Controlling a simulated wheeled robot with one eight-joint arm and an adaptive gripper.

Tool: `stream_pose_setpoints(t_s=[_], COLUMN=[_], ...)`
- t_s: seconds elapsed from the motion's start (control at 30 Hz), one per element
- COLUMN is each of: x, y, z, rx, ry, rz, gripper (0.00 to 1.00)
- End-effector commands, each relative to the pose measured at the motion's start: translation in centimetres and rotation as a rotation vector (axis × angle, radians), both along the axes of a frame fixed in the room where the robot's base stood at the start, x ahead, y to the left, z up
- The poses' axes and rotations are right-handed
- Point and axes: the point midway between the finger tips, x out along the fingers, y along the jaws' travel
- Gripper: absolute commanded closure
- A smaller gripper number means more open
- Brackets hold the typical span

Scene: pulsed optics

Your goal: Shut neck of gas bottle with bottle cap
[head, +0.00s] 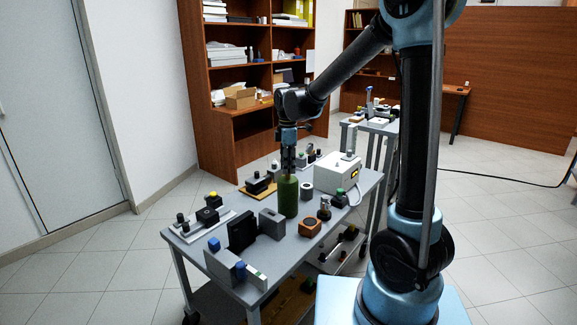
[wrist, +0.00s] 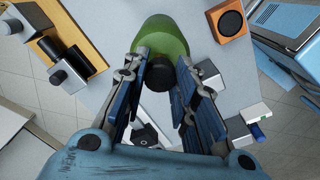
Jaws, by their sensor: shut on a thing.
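The green gas bottle (head: 288,198) stands upright on the grey table, and its rounded green body shows in the wrist view (wrist: 168,35). My gripper (head: 288,165) points straight down over the top of the bottle. In the wrist view my gripper (wrist: 161,68) has its two blue-padded fingers on either side of a round black bottle cap (wrist: 160,73) and is shut on it. The cap lines up with the top of the bottle. The bottle's neck is hidden, and I cannot tell whether the cap touches it.
A white instrument box (head: 337,172) stands behind right of the bottle. Bare tabletop (head: 281,258) lies toward the front edge.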

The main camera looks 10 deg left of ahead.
Motion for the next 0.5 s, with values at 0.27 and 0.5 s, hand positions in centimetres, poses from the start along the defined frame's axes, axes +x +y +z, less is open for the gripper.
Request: stream_pose_setpoints(t_s=[0.27, 0.5], x=[0.02, 0.02], y=[0.01, 0.01], z=[-0.56, -0.78], rx=[0.0, 0.0], ry=[0.0, 0.0], rz=[0.0, 0.0], gripper=[1.0, 1.0])
